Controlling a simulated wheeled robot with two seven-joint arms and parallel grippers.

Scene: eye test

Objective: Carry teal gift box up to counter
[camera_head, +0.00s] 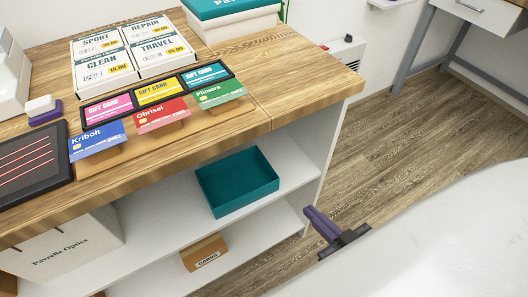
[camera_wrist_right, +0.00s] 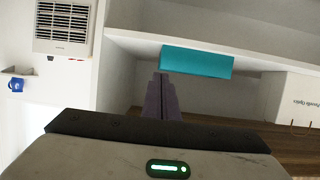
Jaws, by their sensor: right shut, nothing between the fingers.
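The teal gift box (camera_head: 237,183) is an open-topped box standing on the upper white shelf under the wooden counter (camera_head: 300,70). In the right wrist view a teal box (camera_wrist_right: 197,62) shows just beyond my fingertips. My right gripper (camera_head: 309,211) has purple fingers and is shut and empty. It is to the right of the teal box in the head view, near the open front of the shelves and apart from the box. Its fingers also show in the wrist view (camera_wrist_right: 160,80), pointing toward the shelf. My left gripper is not in view.
A Pavrelle Optics bag (camera_head: 70,245) and a cardboard box (camera_head: 204,252) stand below. Floor (camera_head: 400,150) lies open at right.

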